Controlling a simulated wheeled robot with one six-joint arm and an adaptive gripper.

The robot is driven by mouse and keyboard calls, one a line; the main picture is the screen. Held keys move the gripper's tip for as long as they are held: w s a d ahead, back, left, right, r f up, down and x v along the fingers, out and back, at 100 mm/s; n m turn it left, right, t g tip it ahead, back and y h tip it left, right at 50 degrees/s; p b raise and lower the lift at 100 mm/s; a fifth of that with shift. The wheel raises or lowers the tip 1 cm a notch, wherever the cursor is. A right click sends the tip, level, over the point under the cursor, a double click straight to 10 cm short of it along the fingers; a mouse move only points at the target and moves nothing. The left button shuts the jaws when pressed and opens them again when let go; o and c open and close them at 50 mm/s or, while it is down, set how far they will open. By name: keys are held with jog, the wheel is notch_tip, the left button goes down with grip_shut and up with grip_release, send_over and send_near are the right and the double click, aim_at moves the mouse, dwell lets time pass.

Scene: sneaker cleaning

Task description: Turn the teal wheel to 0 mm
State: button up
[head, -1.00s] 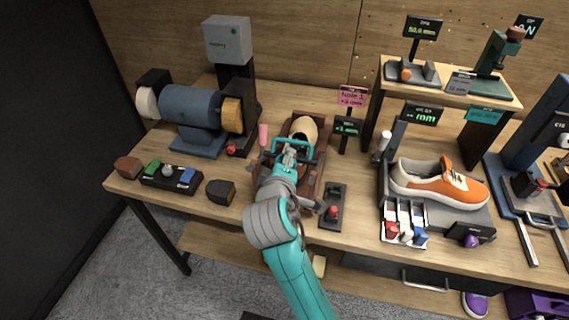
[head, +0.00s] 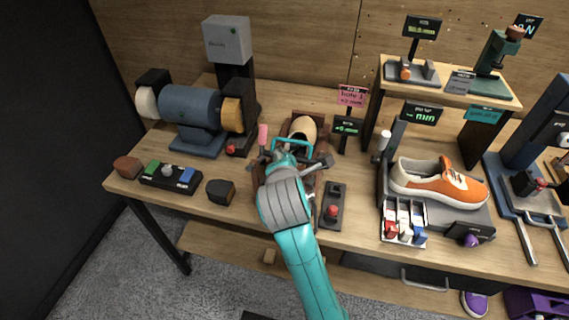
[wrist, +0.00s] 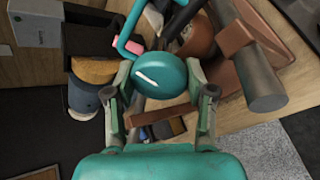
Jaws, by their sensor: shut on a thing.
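The teal wheel (wrist: 160,77), a round knob with a white pointer line, fills the middle of the wrist view. My gripper (wrist: 159,68) is shut on it, one finger on each side of its rim. In the head view my gripper (head: 289,163) is over the brown wooden fixture (head: 317,165) and hides the wheel. A teal bar handle (head: 293,143) stands just behind it. The small green readout (head: 347,126) beside the fixture seems to start with +0; its last digits are too small to read. A pink sign (head: 352,95) stands above it.
A red-button box (head: 333,207) stands right of the fixture, with the orange sneaker (head: 437,180) on its stand farther right. A blue grinder (head: 190,107) is at the left. A dark block (head: 220,191) and a button panel (head: 170,178) lie near the front edge.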

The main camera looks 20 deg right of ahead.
jog(key=shift+n+g, duration=0.3)
jog(key=shift+n, duration=0.8)
jog(key=o, duration=1.2)
jog(key=v, duration=0.7)
jog(key=shift+s+r, duration=0.15)
jog(key=shift+s, duration=0.05)
